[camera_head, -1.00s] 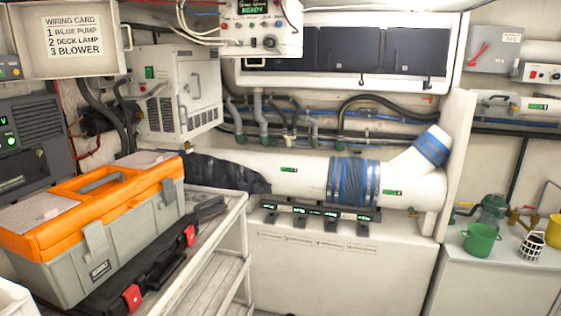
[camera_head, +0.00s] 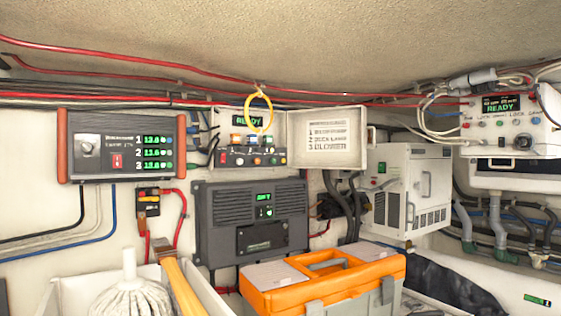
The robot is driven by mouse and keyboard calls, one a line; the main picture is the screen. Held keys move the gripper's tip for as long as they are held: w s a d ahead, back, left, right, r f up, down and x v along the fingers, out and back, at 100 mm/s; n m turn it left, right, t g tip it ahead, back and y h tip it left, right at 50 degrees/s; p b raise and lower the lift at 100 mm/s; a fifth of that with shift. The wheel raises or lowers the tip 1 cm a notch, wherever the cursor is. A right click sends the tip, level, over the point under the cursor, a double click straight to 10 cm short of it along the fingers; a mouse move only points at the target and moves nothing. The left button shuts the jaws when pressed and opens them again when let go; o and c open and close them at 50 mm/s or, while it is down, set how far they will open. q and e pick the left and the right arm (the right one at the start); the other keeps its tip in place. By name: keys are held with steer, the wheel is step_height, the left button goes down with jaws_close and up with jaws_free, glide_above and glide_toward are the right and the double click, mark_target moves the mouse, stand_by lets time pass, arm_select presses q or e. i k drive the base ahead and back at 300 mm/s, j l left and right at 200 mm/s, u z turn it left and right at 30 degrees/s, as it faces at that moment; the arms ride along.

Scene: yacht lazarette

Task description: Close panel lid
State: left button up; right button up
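The panel (camera_head: 248,141) is mounted on the wall at the middle of the head view. Its lid (camera_head: 330,141) stands open, swung out to the right, and shows a printed card on its inner face. Inside the panel are a green READY display (camera_head: 249,118) and a row of coloured knobs or buttons. A yellow ring (camera_head: 259,110) hangs from the cables above and overlaps the panel's opening. Neither of my grippers is in view.
An orange and grey toolbox (camera_head: 322,279) stands below the panel. A white bin with a mop (camera_head: 130,290) and a wooden handle is at the lower left. A dark grey unit (camera_head: 251,222) is on the wall under the panel. Red cables (camera_head: 150,62) run overhead.

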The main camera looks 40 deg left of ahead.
mark_target(331, 138)
steer(key=u, duration=1.5)
steer(key=i+l, duration=0.1)
steer(key=l, duration=1.3)
steer(key=i+l, duration=0.15)
steer(key=l, duration=0.55)
